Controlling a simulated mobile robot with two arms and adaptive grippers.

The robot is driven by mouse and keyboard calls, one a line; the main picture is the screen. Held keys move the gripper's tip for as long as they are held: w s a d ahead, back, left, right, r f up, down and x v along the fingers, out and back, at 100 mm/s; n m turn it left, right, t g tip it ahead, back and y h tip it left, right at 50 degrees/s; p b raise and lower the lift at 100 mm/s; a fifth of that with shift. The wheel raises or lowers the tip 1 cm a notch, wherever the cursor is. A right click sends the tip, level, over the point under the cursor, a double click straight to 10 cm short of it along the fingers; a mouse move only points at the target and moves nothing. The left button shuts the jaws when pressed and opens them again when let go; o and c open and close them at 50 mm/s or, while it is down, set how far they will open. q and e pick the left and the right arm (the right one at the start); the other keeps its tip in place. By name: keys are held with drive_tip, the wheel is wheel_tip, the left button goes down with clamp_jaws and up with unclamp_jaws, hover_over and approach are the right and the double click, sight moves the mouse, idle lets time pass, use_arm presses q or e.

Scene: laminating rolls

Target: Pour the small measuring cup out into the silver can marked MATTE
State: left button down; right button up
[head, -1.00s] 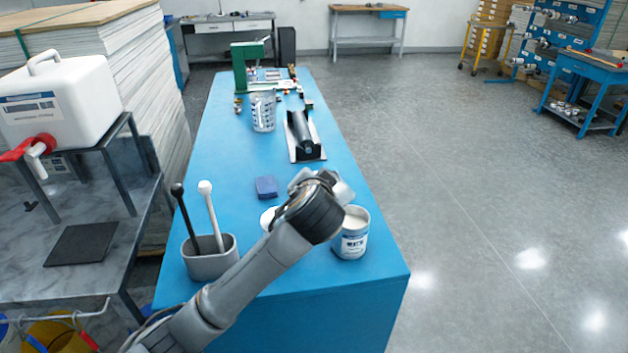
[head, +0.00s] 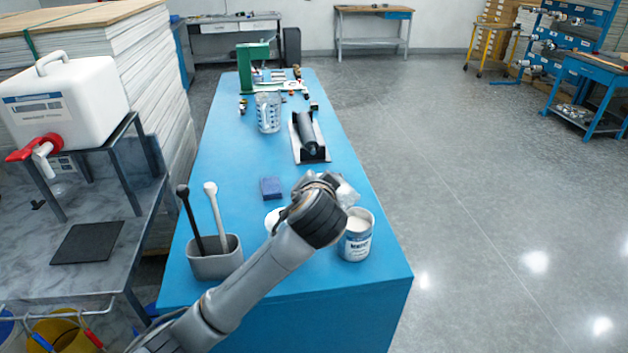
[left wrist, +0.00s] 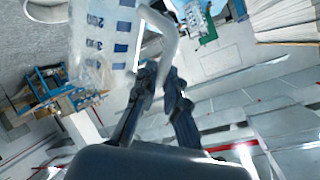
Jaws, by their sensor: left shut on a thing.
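The small measuring cup (left wrist: 103,45) is clear with blue marks. In the left wrist view it is tilted, and my left gripper (left wrist: 160,72) is shut on its pale curved handle. In the head view the cup (head: 346,192) shows only partly behind my left gripper (head: 328,188), just above and behind the silver can (head: 356,240). The can stands upright and open near the right edge of the blue table, with pale contents and a blue-and-white label too small to read surely. I cannot tell whether anything runs from the cup. My right gripper is not in view.
A grey holder (head: 215,262) with a black and a white stick stands left of my arm. A blue block (head: 271,188), a large measuring jug (head: 268,113) and a dark roller on a stand (head: 308,138) lie farther back. A white round thing (head: 274,217) is partly hidden.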

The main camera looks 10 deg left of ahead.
use_arm(q)
drive_tip(key=shift+s+a+n+b, duration=0.2)
drive_tip(key=shift+n+b, duration=0.1)
drive_tip(key=shift+b, duration=0.2)
drive_tip(key=shift+s+a+r+n+t+h+b, duration=0.25)
drive_tip(key=shift+a+n+t+h+b, duration=0.35)
drive_tip(key=shift+b, duration=0.25)
drive_tip(key=shift+d+p, duration=0.1)
drive_tip(key=shift+p, duration=0.25)
drive_tip(key=shift+f+b, duration=0.15)
drive_tip(key=shift+b, duration=0.3)
drive_tip(key=shift+s+a+f+n+t+h+b, duration=0.15)
drive_tip(key=shift+n+t+b, duration=0.35)
drive_tip(key=shift+b, duration=0.35)
drive_tip(key=shift+s+a+n+t+h+b, duration=0.15)
drive_tip(key=shift+n+t+b, duration=0.25)
drive_tip(key=shift+n+b, duration=0.35)
drive_tip(key=shift+w, duration=0.1)
drive_tip(key=shift+p, duration=0.35)
